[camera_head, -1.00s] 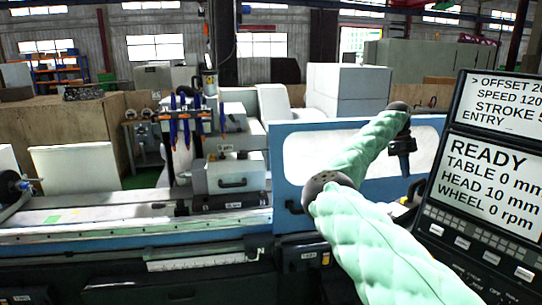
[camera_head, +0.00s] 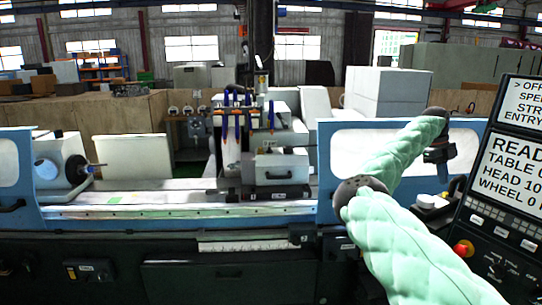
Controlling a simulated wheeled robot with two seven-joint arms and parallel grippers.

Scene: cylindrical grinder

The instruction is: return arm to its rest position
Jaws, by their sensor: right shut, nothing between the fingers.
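My right arm, in a pale green quilted sleeve, comes in from the lower right and bends up at a dark elbow joint. Its dark right gripper (camera_head: 440,170) hangs down at the arm's far end, in front of the right blue door panel of the grinder. It is shut and seems to hold nothing. My left gripper and arm are out of view.
The control panel (camera_head: 505,165) stands close at the right, reading READY, with a red stop button (camera_head: 464,249) low on it. A blue door frame (camera_head: 340,180) lies behind my right arm. Cabinets (camera_head: 388,92) stand behind the grinder.

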